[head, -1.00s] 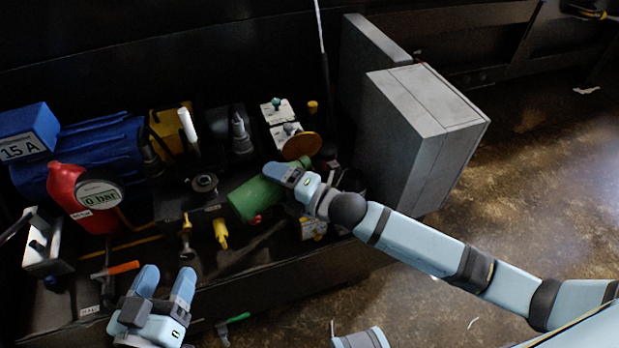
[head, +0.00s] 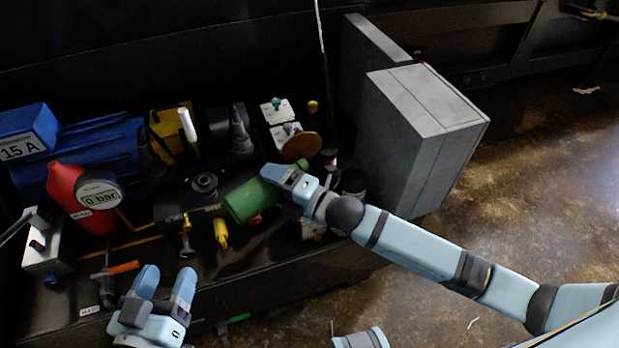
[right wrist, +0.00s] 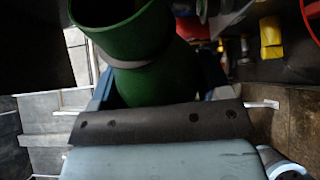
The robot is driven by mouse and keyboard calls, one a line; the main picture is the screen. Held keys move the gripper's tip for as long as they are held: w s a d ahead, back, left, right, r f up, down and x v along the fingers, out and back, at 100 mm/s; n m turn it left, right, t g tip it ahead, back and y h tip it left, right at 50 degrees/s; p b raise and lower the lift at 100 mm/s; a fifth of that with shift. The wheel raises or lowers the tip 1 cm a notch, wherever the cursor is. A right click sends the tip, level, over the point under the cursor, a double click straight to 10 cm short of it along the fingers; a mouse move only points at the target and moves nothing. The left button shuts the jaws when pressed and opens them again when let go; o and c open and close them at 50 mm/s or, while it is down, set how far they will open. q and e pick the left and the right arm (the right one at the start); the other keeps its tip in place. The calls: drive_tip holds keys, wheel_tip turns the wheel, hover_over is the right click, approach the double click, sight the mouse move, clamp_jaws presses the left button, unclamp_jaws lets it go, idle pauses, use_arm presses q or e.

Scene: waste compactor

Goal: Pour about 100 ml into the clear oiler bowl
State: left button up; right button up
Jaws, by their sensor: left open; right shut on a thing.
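A green container (head: 247,199) is held tilted well over on its side above the dark bench, its wide end towards the left. My right gripper (head: 278,174) is shut on it. In the right wrist view the green container (right wrist: 150,70) fills the top middle, with its broad rim at upper left; its contents do not show. I cannot make out the clear oiler bowl in either view; the container and gripper may hide it. My left gripper (head: 166,276) is open and empty at the bench's front edge, apart from everything.
A red bottle (head: 67,188) stands behind a "0 bar" gauge (head: 98,195) at left. A tall grey cabinet (head: 415,135) rises behind my right arm.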

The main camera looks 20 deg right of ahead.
idle(1.1)
drive_tip(key=shift+r+n, duration=0.25)
drive_tip(key=shift+n, duration=0.25)
drive_tip(key=shift+n+g+h, duration=0.3)
drive_tip(key=shift+n+h, duration=0.2)
drive_tip(key=shift+n, duration=0.3)
drive_tip(key=shift+f+n+h+p, duration=0.3)
drive_tip(key=shift+f+n+p, duration=0.1)
drive_tip(key=shift+n+p, duration=0.25)
use_arm(q)
drive_tip(key=shift+s+a+f+g+y, duration=0.1)
drive_tip(key=shift+a+f+g+y, duration=0.15)
drive_tip(key=shift+f, duration=0.35)
drive_tip(key=shift+s+a+f+g+y, duration=0.15)
drive_tip(key=shift+a+f+g, duration=0.1)
drive_tip(key=shift+f, duration=0.3)
drive_tip(key=shift+w, duration=0.1)
drive_tip(key=shift+r+p, duration=0.15)
drive_tip(key=shift+p, duration=0.15)
use_arm(e)
drive_tip(key=shift+f, duration=0.15)
